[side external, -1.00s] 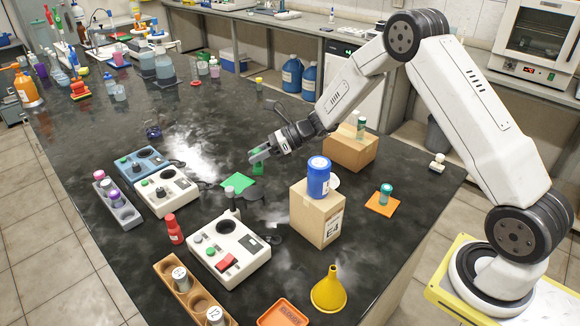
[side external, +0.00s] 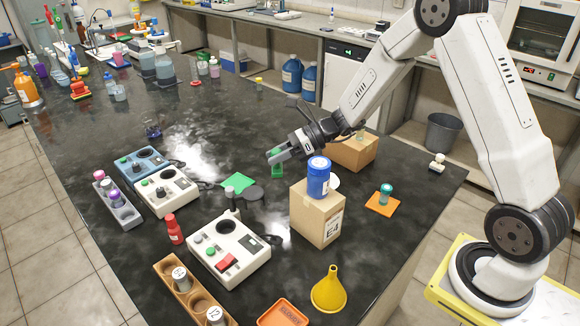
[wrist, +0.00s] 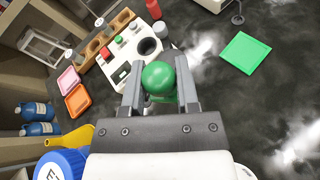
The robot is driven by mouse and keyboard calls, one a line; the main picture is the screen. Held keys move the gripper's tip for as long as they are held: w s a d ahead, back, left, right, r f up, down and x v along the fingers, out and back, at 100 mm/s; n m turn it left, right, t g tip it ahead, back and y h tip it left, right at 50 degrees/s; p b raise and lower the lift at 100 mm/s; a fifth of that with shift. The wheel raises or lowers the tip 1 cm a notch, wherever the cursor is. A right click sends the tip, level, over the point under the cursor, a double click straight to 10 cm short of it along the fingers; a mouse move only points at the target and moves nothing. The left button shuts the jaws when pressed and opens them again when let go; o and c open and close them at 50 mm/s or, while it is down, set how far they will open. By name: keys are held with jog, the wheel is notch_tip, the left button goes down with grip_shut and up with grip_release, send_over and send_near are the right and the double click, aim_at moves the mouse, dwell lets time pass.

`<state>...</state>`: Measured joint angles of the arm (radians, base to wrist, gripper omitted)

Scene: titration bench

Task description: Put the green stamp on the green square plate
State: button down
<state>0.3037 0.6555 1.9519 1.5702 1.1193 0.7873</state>
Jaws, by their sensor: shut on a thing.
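My gripper (side external: 274,157) is shut on the green stamp (side external: 277,170) and holds it hanging roughly upright, apparently above the bench. In the wrist view, the stamp's round green knob (wrist: 158,77) sits between the two fingers (wrist: 160,85); its lower part is largely hidden. The green square plate (side external: 238,182) lies flat and empty on the black bench, left of and nearer the camera than the stamp. It also shows in the wrist view (wrist: 245,53), to the upper right of the gripper, apart from the stamp.
A cardboard box (side external: 317,215) with a blue-capped jar (side external: 318,177) stands right of the plate. Another box (side external: 351,153) is behind, under my arm. White devices (side external: 229,250) and a red bottle (side external: 174,229) stand left and in front. A dark round patch (side external: 252,193) is beside the plate.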

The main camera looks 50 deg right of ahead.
jog(key=shift+w, duration=0.15)
dwell(0.3)
jog(key=shift+w+r+m+t+h, duration=0.1)
jog(key=shift+w+m+t+h, duration=0.55)
jog(key=shift+m+t+h, duration=0.4)
jog(key=shift+w+r+m+t+h, duration=0.1)
jog(key=shift+w+m+t+h, duration=0.6)
jog(key=shift+m+t, duration=0.4)
jog(key=shift+w+a+f, duration=0.1)
jog(key=shift+w+f, duration=1.45)
jog(key=shift+w, duration=0.7)
jog(key=shift+w+a+f, duration=0.1)
jog(key=shift+w+f, duration=1.5)
jog(key=shift+w, duration=0.6)
jog(key=shift+w+f, duration=1.55)
jog(key=shift+w, duration=0.7)
